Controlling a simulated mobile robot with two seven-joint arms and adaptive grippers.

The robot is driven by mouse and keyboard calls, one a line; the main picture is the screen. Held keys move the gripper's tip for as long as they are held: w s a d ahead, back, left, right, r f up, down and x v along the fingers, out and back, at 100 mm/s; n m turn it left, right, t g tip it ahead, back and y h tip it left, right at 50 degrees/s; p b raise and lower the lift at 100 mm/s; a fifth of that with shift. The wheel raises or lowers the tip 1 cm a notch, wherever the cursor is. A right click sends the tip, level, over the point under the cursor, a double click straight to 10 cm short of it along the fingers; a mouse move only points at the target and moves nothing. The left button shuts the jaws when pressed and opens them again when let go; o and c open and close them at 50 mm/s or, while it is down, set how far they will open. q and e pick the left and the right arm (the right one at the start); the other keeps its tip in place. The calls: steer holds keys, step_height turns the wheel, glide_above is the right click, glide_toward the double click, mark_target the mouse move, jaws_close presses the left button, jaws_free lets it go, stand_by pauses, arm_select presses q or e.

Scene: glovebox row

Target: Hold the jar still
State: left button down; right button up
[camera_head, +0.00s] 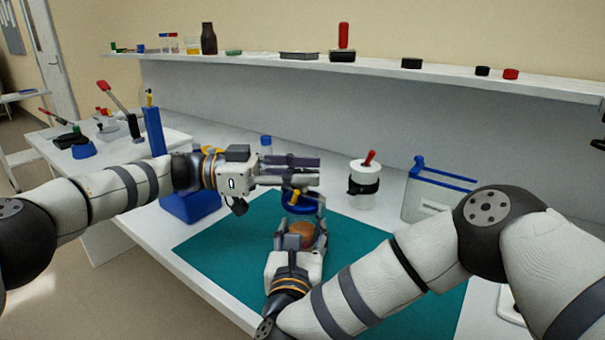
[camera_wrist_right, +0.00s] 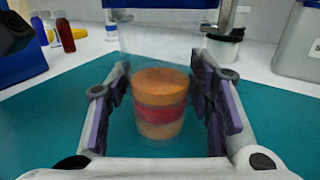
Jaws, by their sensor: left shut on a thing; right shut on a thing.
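The jar (camera_wrist_right: 160,105) is clear, with orange and red layers inside, and stands on the teal mat (camera_head: 365,270). In the head view its orange contents (camera_head: 301,232) show below a blue lid (camera_head: 302,209). My right gripper (camera_wrist_right: 160,95) is shut on the jar's body, with purple-faced pads on both sides. My left gripper (camera_head: 300,172) reaches in from the left, over the jar's top, and is shut on the lid. The fingers hide part of the lid, so the exact contact is hard to see. The jar looks upright.
A blue block (camera_head: 190,207) stands left of the mat. A white canister (camera_head: 364,186) with a red handle and a blue-handled clear box (camera_head: 432,195) stand behind it. A shelf (camera_head: 380,67) with small items runs along the back. The mat's front left is clear.

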arm_select(q)
steer(key=shift+s+m+g, duration=0.15)
steer(key=shift+m+g, duration=0.25)
steer(key=shift+g, duration=0.3)
steer(key=c, duration=1.3)
jaws_free()
step_height(320, 180, up, 10)
steer(key=shift+r, duration=0.1)
